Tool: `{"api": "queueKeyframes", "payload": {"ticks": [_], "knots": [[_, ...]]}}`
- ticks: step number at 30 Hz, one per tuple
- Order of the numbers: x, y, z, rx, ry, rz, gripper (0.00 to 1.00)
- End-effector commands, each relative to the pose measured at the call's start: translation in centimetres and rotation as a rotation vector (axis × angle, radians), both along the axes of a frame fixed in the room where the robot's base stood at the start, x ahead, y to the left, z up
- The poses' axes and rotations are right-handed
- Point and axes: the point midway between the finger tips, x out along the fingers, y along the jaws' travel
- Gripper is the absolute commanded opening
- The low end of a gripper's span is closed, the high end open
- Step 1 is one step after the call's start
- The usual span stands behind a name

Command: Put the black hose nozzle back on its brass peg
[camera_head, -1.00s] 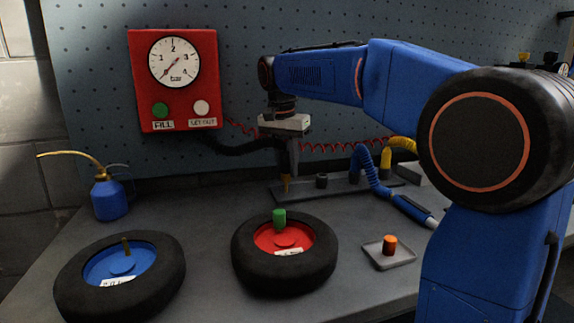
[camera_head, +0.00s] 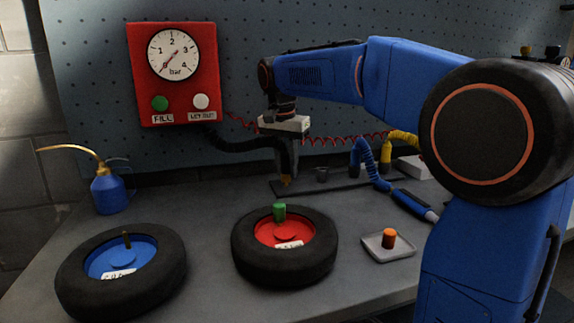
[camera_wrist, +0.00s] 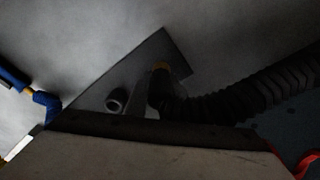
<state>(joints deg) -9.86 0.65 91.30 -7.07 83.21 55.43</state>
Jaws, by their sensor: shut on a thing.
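My gripper (camera_head: 288,168) is shut on the black hose nozzle, low over the left end of the dark peg bar (camera_head: 345,184) at the back of the bench. The nozzle is mostly hidden by my fingers in the head view; its black corrugated hose shows in the wrist view (camera_wrist: 235,100). The brass peg (camera_head: 286,182) shows just below my fingertips, with its upper part covered. I cannot tell how far the nozzle is seated.
A grey peg (camera_head: 321,174) stands right of the brass one. Blue (camera_head: 370,168) and yellow (camera_head: 400,143) hoses lie farther right. In front are a blue-hubbed wheel (camera_head: 122,278), a red-hubbed wheel (camera_head: 285,265) and a small tray (camera_head: 402,248). A red gauge box (camera_head: 175,75) hangs behind.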

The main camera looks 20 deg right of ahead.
Motion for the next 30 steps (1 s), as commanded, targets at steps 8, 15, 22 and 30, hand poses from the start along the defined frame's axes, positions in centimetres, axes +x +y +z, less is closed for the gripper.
{"api": "queueKeyframes", "payload": {"ticks": [8,15,22,30], "knots": [[0.0,0.0,-0.4,0.0,-0.001,0.0,0.0],[0.0,0.0,-0.4,0.0,-0.001,0.0,0.42],[0.0,0.0,-0.4,0.001,-0.001,0.0,0.45],[-0.1,0.2,1.0,0.0,-0.003,0.0,0.45]]}}
